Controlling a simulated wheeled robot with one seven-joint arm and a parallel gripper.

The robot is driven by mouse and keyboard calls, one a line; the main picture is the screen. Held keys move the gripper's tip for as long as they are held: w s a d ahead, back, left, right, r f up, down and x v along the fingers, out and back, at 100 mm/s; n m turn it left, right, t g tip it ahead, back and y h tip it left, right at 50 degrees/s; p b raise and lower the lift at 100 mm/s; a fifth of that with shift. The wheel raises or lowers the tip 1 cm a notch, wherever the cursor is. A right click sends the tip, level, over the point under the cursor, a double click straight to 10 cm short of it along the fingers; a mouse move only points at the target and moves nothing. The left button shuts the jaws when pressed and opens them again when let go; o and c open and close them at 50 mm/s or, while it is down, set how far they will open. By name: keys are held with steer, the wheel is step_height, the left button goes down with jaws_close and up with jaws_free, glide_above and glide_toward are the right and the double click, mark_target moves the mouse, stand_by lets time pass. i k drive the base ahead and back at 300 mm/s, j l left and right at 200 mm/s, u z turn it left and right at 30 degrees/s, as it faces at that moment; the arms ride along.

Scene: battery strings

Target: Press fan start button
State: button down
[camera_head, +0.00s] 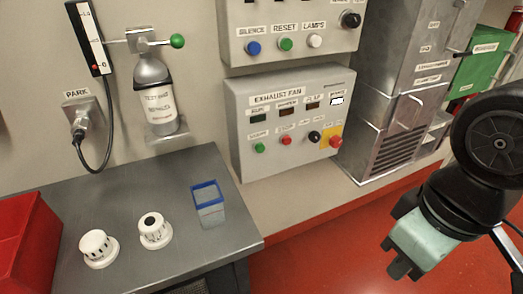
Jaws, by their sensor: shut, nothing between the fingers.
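The exhaust fan panel (240,130) is a grey box on the wall, labelled EXHAUST FAN. Its green button (259,147) is at the lower left under a small label that looks like START. A red button (286,140) is to its right, then a black knob (315,136) and a red button on a yellow plate (336,141). My gripper (392,258) is at the lower right, shut and empty, above the red floor. It is well to the right of and below the green button, apart from the panel.
Another panel (285,55) with blue, green and white buttons hangs above. A grey metal cabinet (400,75) stands right of the fan panel. On the bench (120,200) are two white caps (155,231) and a blue-rimmed container (208,208). A gas bottle (157,100) is on the wall.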

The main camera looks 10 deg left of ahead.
mark_target(260, 148)
steer(key=j+u, duration=0.15)
steer(key=j, duration=0.35)
steer(key=i+j+u, duration=0.15)
steer(key=j, duration=0.35)
steer(key=j+u, duration=0.15)
steer(key=j, duration=0.35)
